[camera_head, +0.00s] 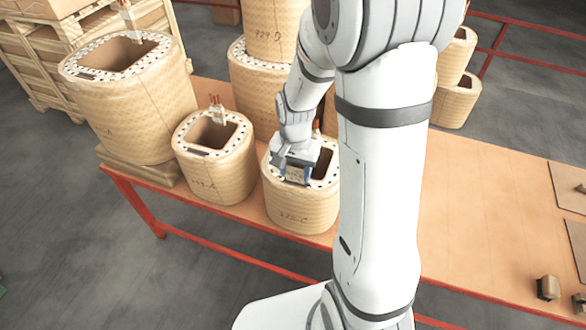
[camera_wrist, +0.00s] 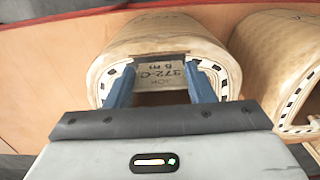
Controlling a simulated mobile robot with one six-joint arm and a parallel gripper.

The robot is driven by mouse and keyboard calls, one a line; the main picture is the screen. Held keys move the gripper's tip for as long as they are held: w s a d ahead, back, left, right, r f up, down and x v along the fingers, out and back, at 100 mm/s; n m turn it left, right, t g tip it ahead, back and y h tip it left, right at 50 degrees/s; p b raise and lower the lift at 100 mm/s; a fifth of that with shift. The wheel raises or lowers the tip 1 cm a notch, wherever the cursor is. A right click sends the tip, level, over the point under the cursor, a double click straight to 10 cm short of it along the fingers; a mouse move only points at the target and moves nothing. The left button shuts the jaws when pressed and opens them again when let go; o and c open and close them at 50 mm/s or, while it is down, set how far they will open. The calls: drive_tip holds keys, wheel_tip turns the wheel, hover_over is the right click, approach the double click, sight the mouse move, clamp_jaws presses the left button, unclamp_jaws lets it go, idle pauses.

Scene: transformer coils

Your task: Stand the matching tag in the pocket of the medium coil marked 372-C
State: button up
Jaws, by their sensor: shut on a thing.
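The medium coil (camera_head: 299,212) is a tan, wrapped coil with a hollow middle; its handwritten mark looks like 372-C, faint in the head view. It also shows in the wrist view (camera_wrist: 152,30), its opening facing me. My gripper (camera_head: 297,172) is at the front rim of this coil. In the wrist view its two blue fingers (camera_wrist: 156,88) are shut on a pale tag (camera_wrist: 161,76), which reads 372-C. The tag stands at the coil's rim, beside a dark slot edge. Whether its lower edge is inside the pocket I cannot tell.
A similar coil (camera_head: 218,172) stands close on the left, with a larger coil (camera_head: 133,105) beyond it. Stacked coils (camera_head: 258,85) stand behind. The table (camera_head: 480,215) is clear right of my arm, except for small dark blocks (camera_head: 547,287) and flat panels (camera_head: 568,187) at its right end.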

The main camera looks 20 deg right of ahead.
drive_tip(key=o, duration=1)
wheel_tip(320, 180, up, 8)
drive_tip(key=shift+f, duration=0.1)
idle(0.4)
drive_tip(key=s+r+n+t, duration=0.3)
drive_tip(key=s+r+n, duration=0.4)
drive_tip(key=s, duration=0.7)
wheel_tip(320, 180, up, 2)
drive_tip(key=shift+r, duration=0.1)
